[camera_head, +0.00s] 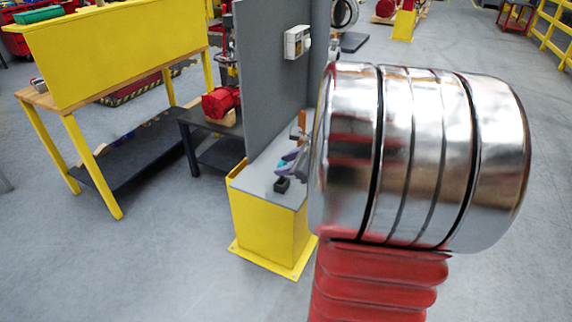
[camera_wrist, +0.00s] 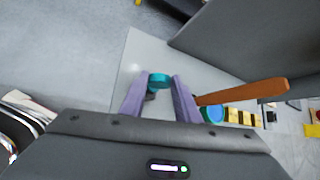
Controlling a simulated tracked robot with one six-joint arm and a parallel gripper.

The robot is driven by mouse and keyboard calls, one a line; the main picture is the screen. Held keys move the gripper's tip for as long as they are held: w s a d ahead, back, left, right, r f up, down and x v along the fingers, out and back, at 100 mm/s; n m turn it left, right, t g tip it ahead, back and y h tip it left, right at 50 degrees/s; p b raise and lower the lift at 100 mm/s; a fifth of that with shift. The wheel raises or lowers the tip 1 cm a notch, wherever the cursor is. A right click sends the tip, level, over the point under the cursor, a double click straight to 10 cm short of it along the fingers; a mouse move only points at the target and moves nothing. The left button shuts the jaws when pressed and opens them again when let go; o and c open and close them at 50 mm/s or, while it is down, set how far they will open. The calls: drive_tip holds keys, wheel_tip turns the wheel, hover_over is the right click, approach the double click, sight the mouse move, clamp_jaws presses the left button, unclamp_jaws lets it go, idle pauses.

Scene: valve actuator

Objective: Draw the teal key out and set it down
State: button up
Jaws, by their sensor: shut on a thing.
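The teal key (camera_wrist: 159,80) shows in the wrist view as a small round teal head between the two purple fingers. My gripper (camera_wrist: 160,78) is shut on it at the fingertips. A dark part shows just below the teal head; whether it belongs to the key or to something under it I cannot tell. In the head view my gripper (camera_head: 288,160) is small and partly hidden by my arm, over the grey top of a yellow pedestal (camera_head: 268,230). A small dark block (camera_head: 281,185) stands on that top near its front.
A grey upright panel (camera_head: 272,75) with a white box (camera_head: 297,42) rises behind the pedestal. A yellow bench (camera_head: 115,50) stands left. Some pedestal top is bare.

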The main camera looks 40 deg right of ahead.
drive_tip(key=shift+f, duration=1.6)
idle(0.3)
drive_tip(key=o, duration=1.2)
drive_tip(key=shift+o, duration=0.2)
drive_tip(key=v, duration=1.3)
drive_tip(key=shift+s+r, duration=0.3)
